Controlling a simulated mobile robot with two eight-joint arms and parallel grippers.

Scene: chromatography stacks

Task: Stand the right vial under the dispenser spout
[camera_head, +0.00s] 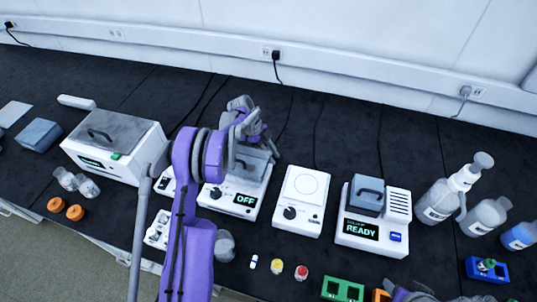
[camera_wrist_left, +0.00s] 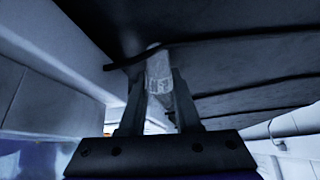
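My left gripper (camera_head: 245,118) is raised over the back of the white device reading OFF (camera_head: 231,196). In the left wrist view, its fingers (camera_wrist_left: 159,88) are closed around a pale, labelled cylinder (camera_wrist_left: 160,70) that looks like a vial. Its contents are unclear. A white pump bottle (camera_head: 443,198) with a grey head stands at the right; I cannot tell whether it is the dispenser. A green rack (camera_head: 342,289) and an orange rack (camera_head: 380,295) stand at the front edge. A blue rack (camera_head: 488,269) holds a green-topped item. A grey part at the bottom edge may be my right gripper (camera_head: 402,293).
A white device reading READY (camera_head: 372,222) and a white dial plate (camera_head: 303,203) stand mid-table. Small white, yellow and red-capped containers (camera_head: 277,266) stand in front. A large grey-lidded machine (camera_head: 115,146) is at left. The dark table behind the devices is mostly clear, with cables.

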